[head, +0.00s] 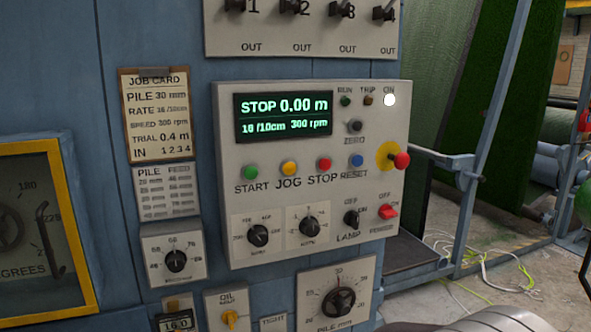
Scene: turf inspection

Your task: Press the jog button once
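The jog button (289,168) is a small round yellow button above the label JOG on the light grey control panel (225,140). It sits between the green START button (251,172) and the red STOP button (324,165). Nothing covers it. The ON lamp (390,100) is lit white; the RUN and TRIP lamps look dark. I see neither of my grippers in the head view.
A blue RESET button (357,160) and a red mushroom button (402,160) on a yellow disc are to the right. Knobs and a red power switch (388,211) sit below. A yellow-framed window (50,146) is at left. Loose cables (500,262) lie on the floor at right.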

